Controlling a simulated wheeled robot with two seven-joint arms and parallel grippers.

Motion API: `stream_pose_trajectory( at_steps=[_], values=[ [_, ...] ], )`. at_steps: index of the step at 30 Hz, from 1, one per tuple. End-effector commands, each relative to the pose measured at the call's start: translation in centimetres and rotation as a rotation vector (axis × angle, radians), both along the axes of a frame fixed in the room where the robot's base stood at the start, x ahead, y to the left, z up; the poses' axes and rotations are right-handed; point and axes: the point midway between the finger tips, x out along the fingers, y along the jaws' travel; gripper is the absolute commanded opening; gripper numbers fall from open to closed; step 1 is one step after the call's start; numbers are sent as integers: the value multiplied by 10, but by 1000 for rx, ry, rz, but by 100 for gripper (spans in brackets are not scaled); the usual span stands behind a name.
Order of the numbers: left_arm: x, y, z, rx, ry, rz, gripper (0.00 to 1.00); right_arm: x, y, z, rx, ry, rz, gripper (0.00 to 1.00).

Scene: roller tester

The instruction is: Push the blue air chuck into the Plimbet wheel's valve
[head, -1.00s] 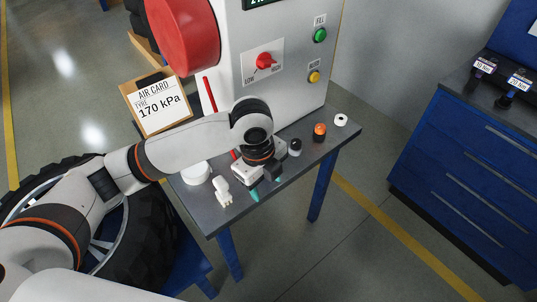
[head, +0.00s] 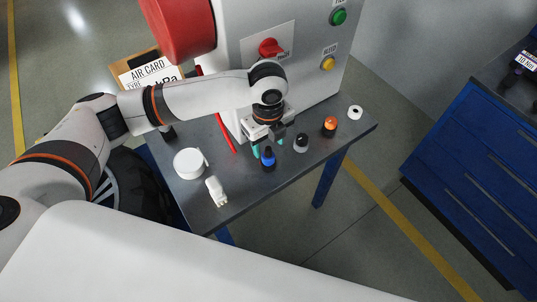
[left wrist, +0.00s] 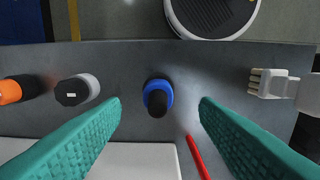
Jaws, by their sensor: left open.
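The blue air chuck (head: 268,160) stands upright on the grey table, with a black top and a blue collar. In the left wrist view the chuck (left wrist: 157,95) is between the two teal fingers and touches neither. My left gripper (head: 268,146) is open and empty, pointing down over the chuck; its fingers (left wrist: 158,125) are spread wide. The wheel (head: 122,188), with a black tyre, is at the left below the table, mostly behind my arm. Its valve cannot be made out. My right gripper is not in view.
A round white container (head: 189,163) and a white pronged item (head: 216,191) are left. The tester cabinet (head: 285,75) rises behind, beside a red rod (head: 226,134).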

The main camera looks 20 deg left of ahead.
Motion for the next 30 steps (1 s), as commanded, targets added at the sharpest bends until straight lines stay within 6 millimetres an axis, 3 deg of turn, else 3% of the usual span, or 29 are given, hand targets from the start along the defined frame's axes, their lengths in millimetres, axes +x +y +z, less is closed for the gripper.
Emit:
stream_pose_trajectory(
  at_steps=[8, 12, 21, 30],
  values=[
    [2, 1, -33, 2, 3, 1, 56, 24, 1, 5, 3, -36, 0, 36],
    [2, 1, -50, 1, 1, 0, 56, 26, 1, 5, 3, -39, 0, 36],
    [2, 1, -54, 1, -1, -1, 56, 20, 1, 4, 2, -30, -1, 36],
    [2, 1, -54, 1, -1, -1, 7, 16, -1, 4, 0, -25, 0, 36]
  ],
)
